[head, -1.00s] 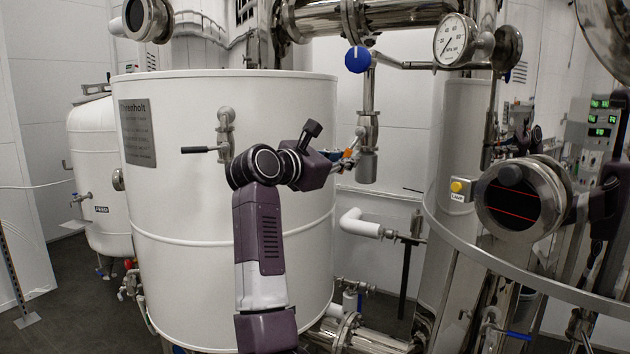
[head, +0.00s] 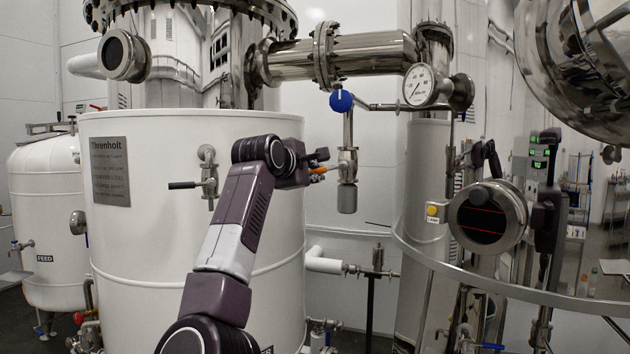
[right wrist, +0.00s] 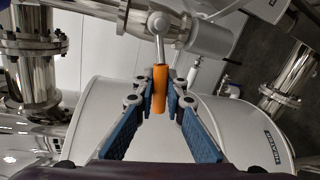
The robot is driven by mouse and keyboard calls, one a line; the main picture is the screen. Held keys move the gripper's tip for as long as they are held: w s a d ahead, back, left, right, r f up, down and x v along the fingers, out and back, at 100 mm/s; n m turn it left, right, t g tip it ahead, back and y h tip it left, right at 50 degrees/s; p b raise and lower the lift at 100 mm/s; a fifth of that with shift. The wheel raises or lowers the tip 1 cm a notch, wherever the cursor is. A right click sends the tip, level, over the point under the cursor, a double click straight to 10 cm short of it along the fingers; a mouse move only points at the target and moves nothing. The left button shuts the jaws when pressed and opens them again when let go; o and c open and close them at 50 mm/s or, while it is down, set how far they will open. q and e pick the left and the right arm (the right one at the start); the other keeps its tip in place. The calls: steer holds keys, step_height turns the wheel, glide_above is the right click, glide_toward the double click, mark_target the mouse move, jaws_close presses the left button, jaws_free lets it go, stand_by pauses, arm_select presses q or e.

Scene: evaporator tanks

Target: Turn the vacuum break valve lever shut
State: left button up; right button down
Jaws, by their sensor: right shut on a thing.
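The vacuum break valve (head: 347,163) sits on a thin vertical pipe right of the white tank, with a grey cylinder below it. Its orange-gripped lever (head: 318,170) points left from the valve body, close to level. My right gripper (head: 314,173) reaches it from the left, partly hidden behind its own wrist. In the right wrist view the orange lever grip (right wrist: 160,84) lies between the blue finger pads, which are shut on it; its metal stem runs up to the valve's round pivot. My left gripper is not in view.
The white tank (head: 140,270) stands behind my right arm, with a black-handled side valve (head: 206,178). A blue knob (head: 341,100) and a pressure gauge (head: 418,85) are above the lever. A curved metal rail (head: 480,285) and a sight glass (head: 488,217) lie to the right.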

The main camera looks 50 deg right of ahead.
steer(key=shift+r+m+t, duration=0.4)
steer(key=shift+r+m, duration=0.35)
steer(key=shift+m, duration=0.35)
steer(key=c, duration=2)
jaws_free()
steer(key=shift+o, duration=0.2)
steer(key=v, duration=1.2)
steer(key=shift+r, duration=0.2)
